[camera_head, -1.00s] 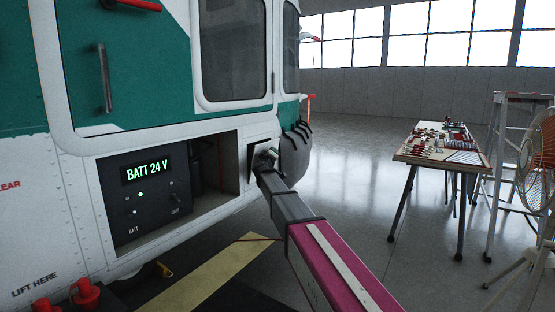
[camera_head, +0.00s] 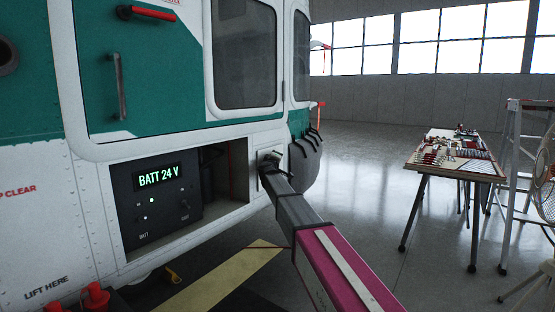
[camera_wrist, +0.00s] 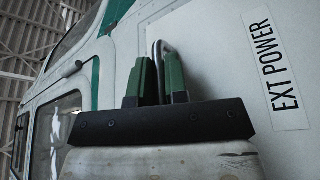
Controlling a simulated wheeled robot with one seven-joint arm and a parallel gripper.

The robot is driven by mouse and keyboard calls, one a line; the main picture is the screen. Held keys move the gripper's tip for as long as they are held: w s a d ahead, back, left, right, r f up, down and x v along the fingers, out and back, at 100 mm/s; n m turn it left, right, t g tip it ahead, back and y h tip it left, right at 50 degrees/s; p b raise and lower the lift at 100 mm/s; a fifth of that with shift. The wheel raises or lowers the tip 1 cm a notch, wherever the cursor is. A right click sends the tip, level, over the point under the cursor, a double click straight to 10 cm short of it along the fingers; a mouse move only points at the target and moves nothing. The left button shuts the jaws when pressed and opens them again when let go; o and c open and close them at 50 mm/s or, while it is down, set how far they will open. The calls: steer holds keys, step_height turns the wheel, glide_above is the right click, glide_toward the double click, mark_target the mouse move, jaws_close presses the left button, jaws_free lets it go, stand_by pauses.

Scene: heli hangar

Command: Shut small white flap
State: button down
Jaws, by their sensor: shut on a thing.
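The white panel labelled EXT POWER (camera_wrist: 225,60) fills the right of the wrist view, with a bent metal handle (camera_wrist: 160,46) standing out from it. My gripper (camera_wrist: 158,72) has its two green fingers shut on this handle. In the head view my gripper (camera_head: 268,160) is at the helicopter's white side, just right of the open bay. My gripper and arm hide most of the flap there, so I cannot tell how far it stands open.
The open bay holds a dark panel (camera_head: 158,198) reading BATT 24 V. Red plugs (camera_head: 92,297) sit at lower left. A table (camera_head: 455,165) with small parts, a stepladder (camera_head: 515,150) and a fan (camera_head: 546,190) stand at right. The floor between is clear.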

steer(key=c, duration=1.3)
jaws_free()
steer(key=shift+w+r, duration=0.1)
steer(key=shift+r, duration=0.4)
steer(key=shift+o, duration=0.7)
steer(key=shift+a, duration=0.1)
steer(key=shift+f, duration=0.2)
steer(key=shift+f, duration=0.1)
steer(key=v, duration=1.1)
